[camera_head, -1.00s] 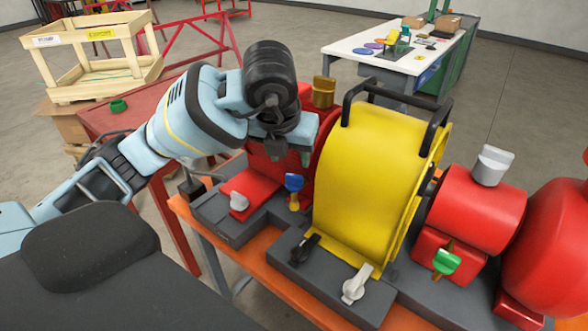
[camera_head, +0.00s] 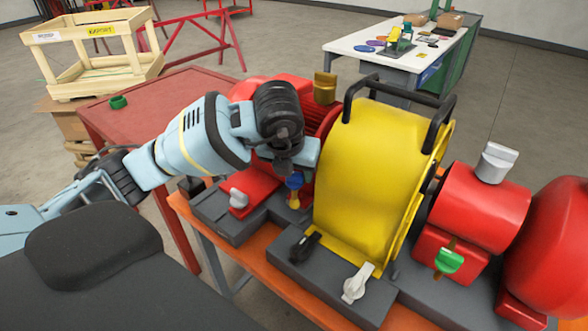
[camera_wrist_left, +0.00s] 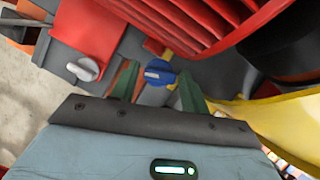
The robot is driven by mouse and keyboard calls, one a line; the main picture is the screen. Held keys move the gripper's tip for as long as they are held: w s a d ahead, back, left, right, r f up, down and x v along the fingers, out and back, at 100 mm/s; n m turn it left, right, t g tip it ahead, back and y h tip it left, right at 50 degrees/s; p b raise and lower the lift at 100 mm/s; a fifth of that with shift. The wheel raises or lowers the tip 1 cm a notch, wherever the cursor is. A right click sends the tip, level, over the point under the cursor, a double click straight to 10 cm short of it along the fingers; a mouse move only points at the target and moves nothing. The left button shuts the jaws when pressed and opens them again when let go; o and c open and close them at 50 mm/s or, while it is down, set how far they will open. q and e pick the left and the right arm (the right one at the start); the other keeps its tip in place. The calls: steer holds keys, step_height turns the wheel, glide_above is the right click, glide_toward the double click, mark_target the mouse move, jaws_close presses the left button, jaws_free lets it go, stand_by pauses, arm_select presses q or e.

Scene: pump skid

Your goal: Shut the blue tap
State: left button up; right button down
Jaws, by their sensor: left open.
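The blue tap (camera_head: 294,182) sits low on the pump skid, between the red motor and the yellow guard. In the left wrist view its blue handle (camera_wrist_left: 159,73) lies between the two green fingertips. My left gripper (camera_wrist_left: 160,85) is open, with a finger on each side of the handle; I cannot tell whether either finger touches it. In the head view the left gripper (camera_head: 290,170) is just above the tap and partly hides it. My right gripper is not in view.
The yellow guard (camera_head: 365,180) with black handles stands close right of the tap. A grey-white tap (camera_head: 238,198) is at its left. A black tap (camera_head: 304,246), a white tap (camera_head: 357,284) and a green tap (camera_head: 448,261) are also on the skid.

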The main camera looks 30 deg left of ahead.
arm_select(q)
steer(key=c, duration=0.7)
steer(key=shift+a+m+h, duration=0.1)
steer(key=shift+m+h, duration=0.7)
steer(key=shift+m, duration=1.3)
steer(key=o, duration=0.7)
steer(key=v, duration=0.8)
steer(key=shift+f, duration=0.15)
